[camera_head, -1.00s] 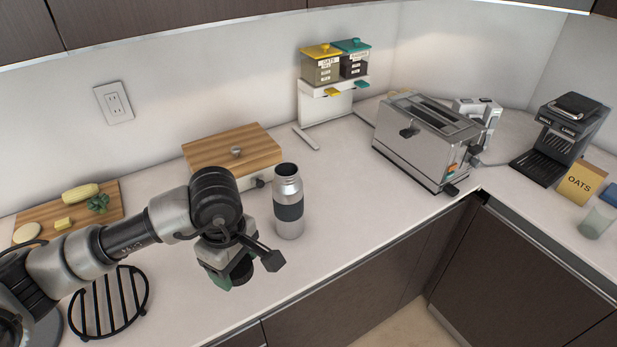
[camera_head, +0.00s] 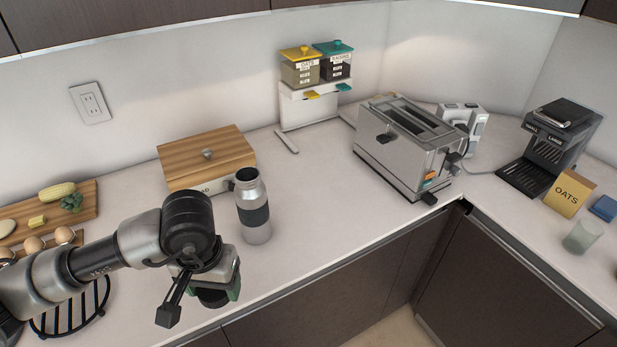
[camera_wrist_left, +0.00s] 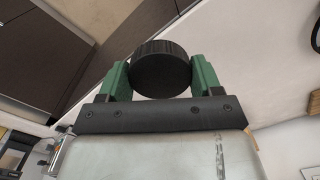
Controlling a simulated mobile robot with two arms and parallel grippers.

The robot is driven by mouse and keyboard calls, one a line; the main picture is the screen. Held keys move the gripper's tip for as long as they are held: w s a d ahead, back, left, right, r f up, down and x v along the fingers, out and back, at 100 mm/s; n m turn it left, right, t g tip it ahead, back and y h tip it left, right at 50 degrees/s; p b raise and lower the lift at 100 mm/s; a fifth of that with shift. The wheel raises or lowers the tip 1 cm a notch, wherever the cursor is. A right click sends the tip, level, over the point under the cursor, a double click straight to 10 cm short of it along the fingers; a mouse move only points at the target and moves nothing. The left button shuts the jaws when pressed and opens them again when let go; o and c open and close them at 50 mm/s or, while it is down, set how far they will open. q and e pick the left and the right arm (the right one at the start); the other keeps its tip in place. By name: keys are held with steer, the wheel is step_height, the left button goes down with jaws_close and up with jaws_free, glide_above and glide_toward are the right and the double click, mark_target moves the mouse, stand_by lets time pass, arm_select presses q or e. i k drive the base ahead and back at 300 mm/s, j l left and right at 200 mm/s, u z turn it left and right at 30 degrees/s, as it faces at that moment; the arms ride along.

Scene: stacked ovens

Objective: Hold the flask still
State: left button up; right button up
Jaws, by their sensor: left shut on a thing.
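The flask (camera_head: 254,207) is a silver bottle with a dark band. It stands upright and open-topped on the counter, to the right of my left gripper and apart from it. My left gripper (camera_head: 216,297) points down near the counter's front edge. In the left wrist view its green fingers (camera_wrist_left: 160,72) are shut on a round black ribbed lid (camera_wrist_left: 160,68). The lid's underside is hidden. My right gripper is in neither view, and nothing is touching the flask.
A wooden-lidded bread box (camera_head: 207,160) stands behind the flask. A toaster (camera_head: 408,146) and dispensers (camera_head: 317,68) stand farther right and back. A black round rack (camera_head: 72,308) lies at the left. Counter between flask and toaster (camera_head: 320,195) is clear.

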mark_target(249, 192)
steer(key=i+l, duration=0.6)
steer(key=i+j+z, duration=0.1)
steer(key=i, duration=0.25)
